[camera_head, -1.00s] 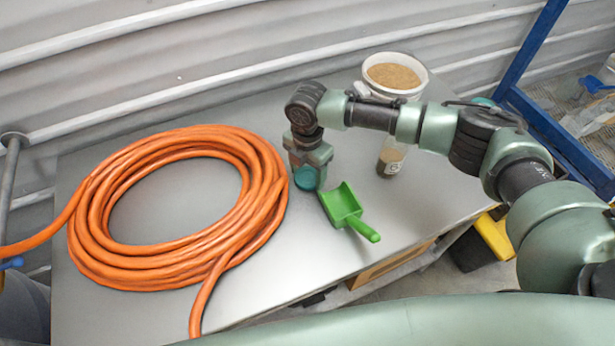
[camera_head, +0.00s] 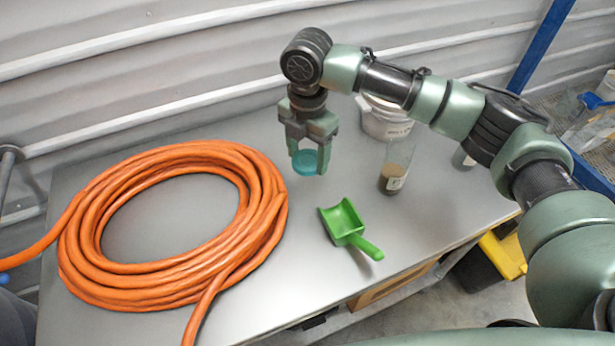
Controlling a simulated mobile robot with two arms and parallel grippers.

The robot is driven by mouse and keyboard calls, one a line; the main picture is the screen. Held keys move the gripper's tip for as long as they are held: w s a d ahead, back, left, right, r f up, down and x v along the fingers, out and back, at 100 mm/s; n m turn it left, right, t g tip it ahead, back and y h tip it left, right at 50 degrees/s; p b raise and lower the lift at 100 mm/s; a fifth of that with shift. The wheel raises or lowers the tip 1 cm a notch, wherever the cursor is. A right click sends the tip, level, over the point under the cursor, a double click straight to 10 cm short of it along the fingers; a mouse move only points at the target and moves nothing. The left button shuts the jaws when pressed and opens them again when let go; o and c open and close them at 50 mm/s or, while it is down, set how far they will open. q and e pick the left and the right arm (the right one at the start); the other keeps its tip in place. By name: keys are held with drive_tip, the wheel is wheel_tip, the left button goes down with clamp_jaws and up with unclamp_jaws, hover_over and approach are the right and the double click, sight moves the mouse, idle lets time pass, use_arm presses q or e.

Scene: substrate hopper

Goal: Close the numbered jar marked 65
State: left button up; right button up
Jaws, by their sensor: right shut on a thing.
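My right gripper (camera_head: 308,168) points down and is shut on a teal lid (camera_head: 305,162), held above the table left of the jars. A clear jar (camera_head: 396,165) with brown material in its lower part stands upright right of the gripper. Its top shows no lid. It has a small white label whose number is too small to read. A second jar (camera_head: 463,158) is mostly hidden behind my right arm; its top and number cannot be seen. My left gripper is not in view.
A green scoop (camera_head: 345,225) lies on the grey metal table (camera_head: 300,285) in front of the jar. A large orange hose coil (camera_head: 85,235) fills the left side. A white bucket (camera_head: 385,122) stands behind the jar, partly covered by my arm.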

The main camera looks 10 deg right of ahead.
sight(307, 160)
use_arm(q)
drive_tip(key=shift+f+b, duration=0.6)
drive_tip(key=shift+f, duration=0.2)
use_arm(e)
wheel_tip(307, 160, up, 8)
drive_tip(key=shift+f, duration=0.1)
drive_tip(key=shift+f, duration=0.1)
